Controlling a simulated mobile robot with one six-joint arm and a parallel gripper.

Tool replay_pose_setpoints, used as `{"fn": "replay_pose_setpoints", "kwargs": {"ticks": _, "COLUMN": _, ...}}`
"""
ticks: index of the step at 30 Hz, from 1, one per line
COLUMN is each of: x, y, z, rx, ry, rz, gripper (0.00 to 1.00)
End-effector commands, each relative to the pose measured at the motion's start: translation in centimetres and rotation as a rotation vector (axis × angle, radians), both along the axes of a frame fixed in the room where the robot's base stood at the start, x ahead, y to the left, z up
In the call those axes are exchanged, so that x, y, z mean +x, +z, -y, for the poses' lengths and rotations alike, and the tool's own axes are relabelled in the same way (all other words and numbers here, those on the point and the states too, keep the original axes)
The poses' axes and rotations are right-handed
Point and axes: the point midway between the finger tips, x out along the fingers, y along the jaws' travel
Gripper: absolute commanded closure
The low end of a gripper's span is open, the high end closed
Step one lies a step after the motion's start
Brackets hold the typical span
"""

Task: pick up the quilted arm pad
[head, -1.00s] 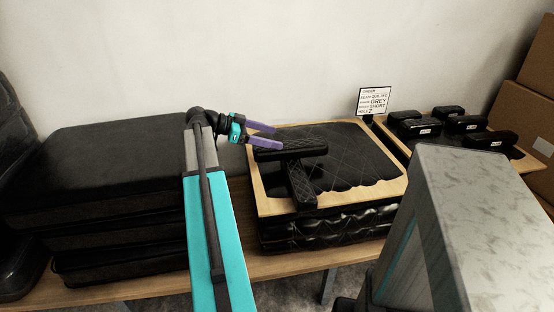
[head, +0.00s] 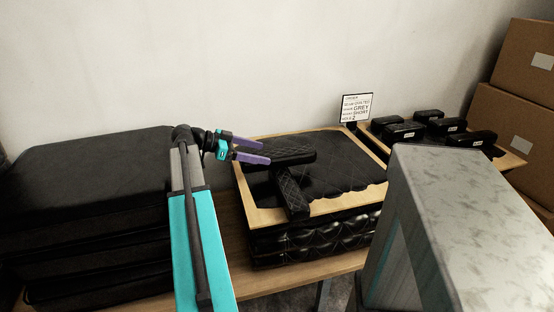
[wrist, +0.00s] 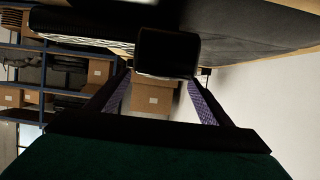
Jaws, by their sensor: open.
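Two black quilted arm pads form a T on a wood-edged board. One pad (head: 292,157) lies crosswise at the back. The other pad (head: 291,195) runs from it toward the front edge. My gripper (head: 264,150), with purple fingers, is open at the left end of the crosswise pad. In the head view the nearer finger overlaps that pad. In the wrist view a dark block end (wrist: 168,52), apparently the crosswise pad, shows between and beyond the open fingertips (wrist: 160,78). Contact cannot be told.
The board (head: 325,207) rests on black tufted cushions (head: 315,238). Stacked dark cushions (head: 85,180) stand left. An order card (head: 356,107) stands behind. Several labelled black pads (head: 405,131) lie on another board at right, near cardboard boxes (head: 510,120). A grey block (head: 465,210) fills the front right.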

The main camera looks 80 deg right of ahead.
Motion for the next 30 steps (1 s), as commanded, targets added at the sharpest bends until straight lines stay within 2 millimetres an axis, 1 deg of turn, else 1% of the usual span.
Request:
{"fn": "replay_pose_setpoints", "kwargs": {"ticks": 3, "x": -0.7, "y": -0.3, "z": 0.3, "rx": 0.000, "ry": 0.000, "rz": 0.000, "gripper": 0.27}}
{"fn": "replay_pose_setpoints", "kwargs": {"ticks": 13, "x": -0.7, "y": -0.4, "z": 0.4, "rx": 0.000, "ry": 0.002, "rz": 0.000, "gripper": 0.27}}
{"fn": "replay_pose_setpoints", "kwargs": {"ticks": 16, "x": -1.0, "y": -0.5, "z": 0.5, "rx": 0.000, "ry": 0.001, "rz": 0.000, "gripper": 0.27}}
{"fn": "replay_pose_setpoints", "kwargs": {"ticks": 20, "x": -2.0, "y": -0.9, "z": 0.8, "rx": 0.001, "ry": 0.000, "rz": 0.000, "gripper": 0.27}}
{"fn": "replay_pose_setpoints", "kwargs": {"ticks": 24, "x": -3.5, "y": -1.5, "z": 1.5, "rx": 0.001, "ry": -0.001, "rz": -0.001, "gripper": 0.27}}
{"fn": "replay_pose_setpoints", "kwargs": {"ticks": 30, "x": -4.9, "y": -2.1, "z": 2.2, "rx": 0.000, "ry": 0.001, "rz": 0.000, "gripper": 0.27}}
